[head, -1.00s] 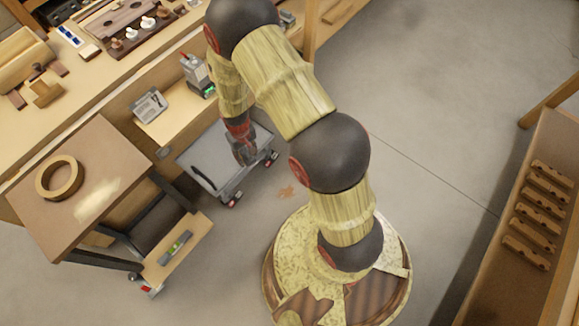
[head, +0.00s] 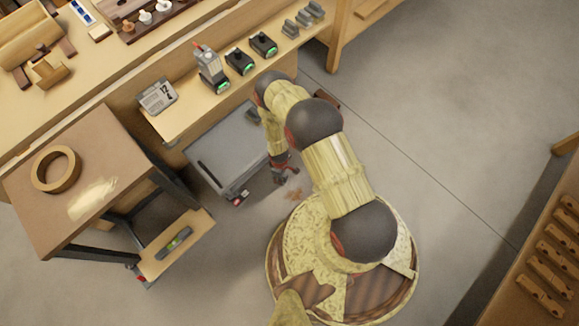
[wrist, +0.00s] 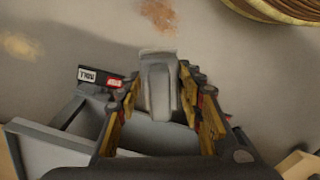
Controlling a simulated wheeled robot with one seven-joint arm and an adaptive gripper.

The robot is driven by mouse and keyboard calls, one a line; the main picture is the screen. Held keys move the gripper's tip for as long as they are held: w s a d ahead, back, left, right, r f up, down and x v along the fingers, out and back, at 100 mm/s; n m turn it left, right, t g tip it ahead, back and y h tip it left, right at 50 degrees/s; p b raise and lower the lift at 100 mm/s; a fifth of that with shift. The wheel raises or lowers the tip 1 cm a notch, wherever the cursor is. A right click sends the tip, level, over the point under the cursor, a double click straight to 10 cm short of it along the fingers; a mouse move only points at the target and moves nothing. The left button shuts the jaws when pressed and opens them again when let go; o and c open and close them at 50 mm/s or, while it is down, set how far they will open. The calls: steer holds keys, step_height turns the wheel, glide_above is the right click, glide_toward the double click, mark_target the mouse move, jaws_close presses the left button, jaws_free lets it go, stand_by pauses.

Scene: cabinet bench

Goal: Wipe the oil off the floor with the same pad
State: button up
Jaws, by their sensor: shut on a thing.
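My gripper (head: 280,175) is low beside the near right edge of a grey cart. In the wrist view its fingers (wrist: 160,95) are shut on a grey pad (wrist: 158,72). I cannot tell whether the pad touches the floor. A reddish-brown patch (head: 294,193) lies on the floor between my gripper and my base; it also shows just beyond the pad in the wrist view (wrist: 159,14). A pale yellowish patch (wrist: 18,45) shows at the left of the wrist view. I cannot tell which patch is the oil.
The grey cart (head: 225,165) stands close to my gripper. A brown table (head: 115,155) with a tape ring (head: 57,169) and a pale smear (head: 92,198) is at left. A bench shelf (head: 180,125) holds several devices. Open floor (head: 440,110) lies at right.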

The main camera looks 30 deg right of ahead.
steer(key=s+f+n, duration=0.3)
steer(key=s+f, duration=0.7)
steer(key=f, duration=0.4)
steer(key=b, duration=0.4)
glide_above(290, 205)
steer(key=shift+w+a+f, duration=0.1)
steer(key=shift+w+f, duration=0.05)
steer(key=shift+f, duration=2.1)
steer(key=shift+f, duration=0.9)
